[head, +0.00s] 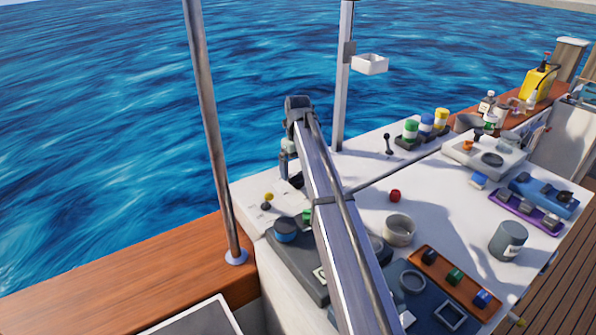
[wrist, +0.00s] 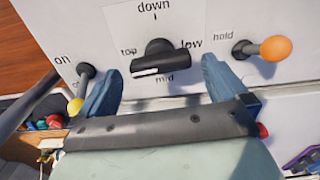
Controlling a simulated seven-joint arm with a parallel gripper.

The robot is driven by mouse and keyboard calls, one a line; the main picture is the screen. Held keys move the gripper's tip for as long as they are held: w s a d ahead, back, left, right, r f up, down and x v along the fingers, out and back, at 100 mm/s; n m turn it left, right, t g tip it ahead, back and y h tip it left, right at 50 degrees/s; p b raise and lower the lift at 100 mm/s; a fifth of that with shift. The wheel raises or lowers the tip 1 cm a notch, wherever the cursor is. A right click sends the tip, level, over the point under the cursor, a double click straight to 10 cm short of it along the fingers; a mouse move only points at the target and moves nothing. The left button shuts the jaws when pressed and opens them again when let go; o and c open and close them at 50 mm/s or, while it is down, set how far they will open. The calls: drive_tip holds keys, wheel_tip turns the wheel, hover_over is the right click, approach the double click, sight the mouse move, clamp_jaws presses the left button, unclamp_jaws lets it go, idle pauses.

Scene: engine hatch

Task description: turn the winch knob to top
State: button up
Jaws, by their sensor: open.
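The winch knob (wrist: 162,58) is a black bar-shaped knob on a white panel (wrist: 225,15) in the wrist view. Labels around it read "down" above, "top" at left, "low" at right and "mid" below. A white mark shows at its lower left end. I cannot tell exactly which label it points to. My gripper (wrist: 158,66) is open, with one blue finger on each side of the knob, both apart from it. The knob cannot be made out in the head view, where my arm covers part of the panel.
A yellow-tipped lever (wrist: 82,88) stands close to the left finger. An orange-tipped lever (wrist: 266,49) stands right of the right finger. In the head view, a metal post (head: 208,130) rises left of my arm. A red button (head: 395,196) and cup (head: 399,230) stand on the counter.

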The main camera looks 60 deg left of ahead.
sight(298, 173)
wheel_tip(298, 173, up, 12)
idle(0.4)
idle(0.5)
